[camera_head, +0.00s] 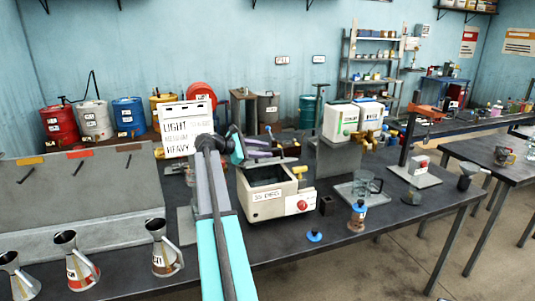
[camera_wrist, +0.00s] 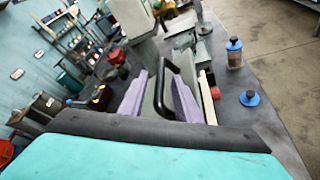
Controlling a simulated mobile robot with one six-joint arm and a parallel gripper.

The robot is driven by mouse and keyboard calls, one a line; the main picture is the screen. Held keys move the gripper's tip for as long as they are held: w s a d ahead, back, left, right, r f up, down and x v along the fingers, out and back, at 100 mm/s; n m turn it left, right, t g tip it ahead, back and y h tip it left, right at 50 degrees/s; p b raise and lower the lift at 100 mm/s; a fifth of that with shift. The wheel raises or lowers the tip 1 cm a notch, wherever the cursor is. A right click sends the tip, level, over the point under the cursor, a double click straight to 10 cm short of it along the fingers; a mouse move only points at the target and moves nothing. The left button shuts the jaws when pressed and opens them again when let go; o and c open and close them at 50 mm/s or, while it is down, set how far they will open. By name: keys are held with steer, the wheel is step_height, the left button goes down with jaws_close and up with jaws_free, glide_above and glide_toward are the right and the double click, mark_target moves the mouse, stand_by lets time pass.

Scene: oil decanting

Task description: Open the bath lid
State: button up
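The bath (camera_head: 268,206) is a cream box with a label and a red knob on its front, standing on the dark bench in the head view. Its top is uncovered over a dark interior. The grey lid (camera_head: 268,154) appears raised at the back of the bath, partly hidden by my gripper. My gripper (camera_head: 250,151) is at the raised lid, above the rear left of the bath. In the wrist view, the purple fingers (camera_wrist: 160,98) stand apart around the black loop handle (camera_wrist: 160,88). Gaps seem to show beside the handle; contact is hard to judge.
A white and green container (camera_head: 341,121) stands on a grey block behind right of the bath. A glass beaker on a tray (camera_head: 345,195) and a blue-capped bottle (camera_head: 357,215) are to the right. Several metal jugs (camera_head: 166,256) stand at the front left.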

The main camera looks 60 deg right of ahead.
steer(key=b+v, duration=0.3)
steer(key=v, duration=0.7)
steer(key=shift+w+a, duration=0.2)
steer(key=shift+a, duration=0.1)
steer(key=shift+r, duration=0.1)
